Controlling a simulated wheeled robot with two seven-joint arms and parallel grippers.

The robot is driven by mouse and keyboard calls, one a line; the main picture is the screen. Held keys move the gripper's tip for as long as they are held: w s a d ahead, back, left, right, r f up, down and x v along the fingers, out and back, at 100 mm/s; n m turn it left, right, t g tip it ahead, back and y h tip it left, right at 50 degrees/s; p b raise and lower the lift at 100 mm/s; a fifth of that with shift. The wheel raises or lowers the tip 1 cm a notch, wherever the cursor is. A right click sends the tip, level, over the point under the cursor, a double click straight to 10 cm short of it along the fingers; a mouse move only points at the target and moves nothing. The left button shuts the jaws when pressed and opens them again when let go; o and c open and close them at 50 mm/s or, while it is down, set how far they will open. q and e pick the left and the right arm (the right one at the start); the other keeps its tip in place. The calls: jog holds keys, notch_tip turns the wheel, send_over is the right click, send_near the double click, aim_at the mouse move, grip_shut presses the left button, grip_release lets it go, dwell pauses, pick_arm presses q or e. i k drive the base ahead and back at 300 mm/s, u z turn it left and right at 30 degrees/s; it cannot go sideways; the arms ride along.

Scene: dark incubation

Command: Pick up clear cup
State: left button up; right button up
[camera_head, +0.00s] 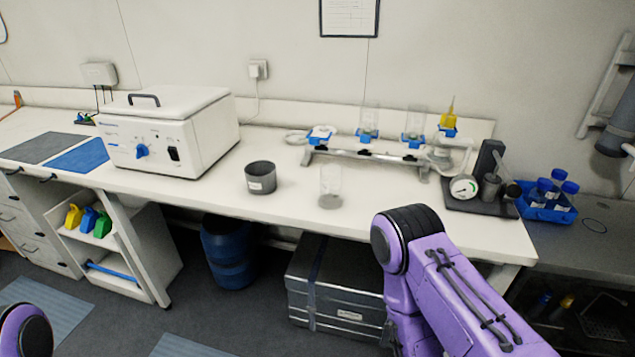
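The clear cup (330,184) stands upright on the white bench, near its front edge, at the middle of the head view. It is see-through, with a greyish layer at its bottom. A dark grey cup (261,178) with a small label stands to its left, apart from it. My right arm comes in from the lower right, its purple links below and to the right of the clear cup; its gripper is out of view. Only a small part of my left arm shows in the lower left corner, and its gripper is not visible.
A white lab machine (168,131) stands on the bench at left. A rack with glass vessels (368,155) stands behind the clear cup. A gauge stand (480,185) and a blue tray (546,205) are at right. Bench around both cups is clear.

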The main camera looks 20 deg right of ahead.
aim_at(331, 198)
jog(key=z, duration=0.1)
jog(key=i, duration=1)
jog(key=z, duration=0.45)
